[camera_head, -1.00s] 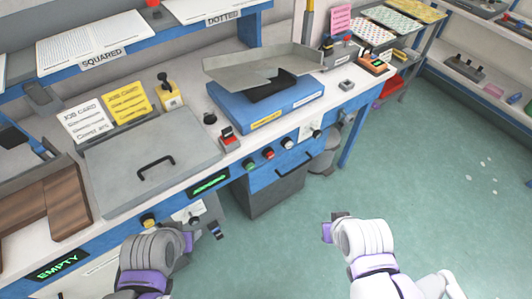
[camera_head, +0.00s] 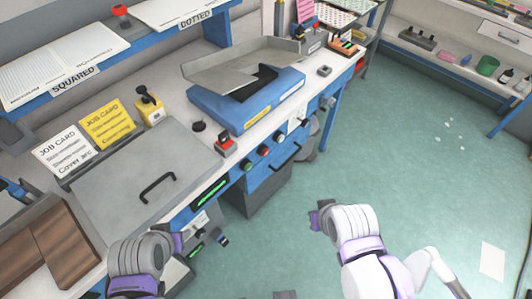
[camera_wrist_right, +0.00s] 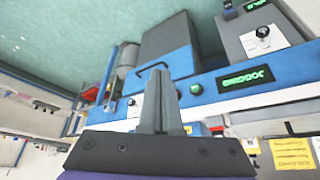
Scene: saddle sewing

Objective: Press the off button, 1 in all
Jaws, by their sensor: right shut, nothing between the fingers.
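Several round buttons sit on the bench's blue front edge in the head view: a dark green one (camera_head: 247,163), a red one (camera_head: 263,151) and a dark one (camera_head: 278,138). I see no readable "off" label. In the right wrist view the dark green button (camera_wrist_right: 196,88) shows right of my right gripper (camera_wrist_right: 160,75), which is shut and empty; its fingers cover part of the button row. In the head view my right gripper (camera_head: 319,216) is over the floor, apart from the bench front. My left gripper (camera_head: 180,243) is low by the bench front; its fingertips cannot be made out.
A green-lit display (camera_head: 210,192) is left of the buttons. A handle (camera_head: 286,158) sticks out below them. A small red-topped box (camera_head: 225,144), a blue press-like unit (camera_head: 240,105) and a grey lid (camera_head: 145,190) are on the bench.

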